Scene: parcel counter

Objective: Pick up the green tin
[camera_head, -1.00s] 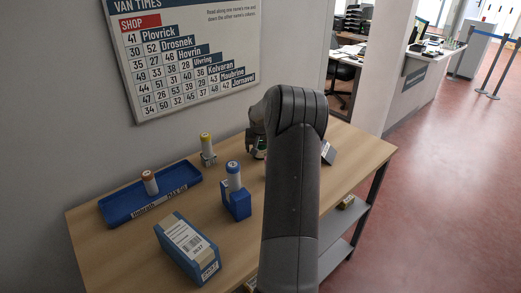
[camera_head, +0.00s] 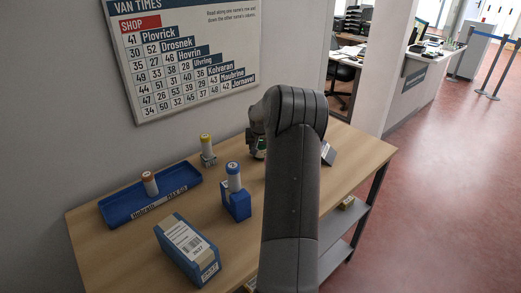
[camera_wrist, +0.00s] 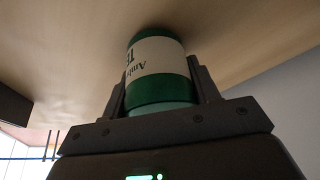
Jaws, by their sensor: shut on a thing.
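The green tin (camera_wrist: 160,95) is dark green with a pale printed label and fills the middle of the wrist view. My gripper (camera_wrist: 158,88) has one finger on each side of the tin and is shut on it. The table's wooden top fills the background beyond the tin; I cannot tell whether the tin touches it. In the head view my gripper (camera_head: 257,150) is at the far side of the table, mostly hidden behind my own arm, and only a small part of the tin (camera_head: 260,143) shows there.
A yellow-topped cylinder (camera_head: 207,147) stands left of my gripper. A blue box (camera_head: 188,249) is at the front of the wooden table (camera_head: 100,244).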

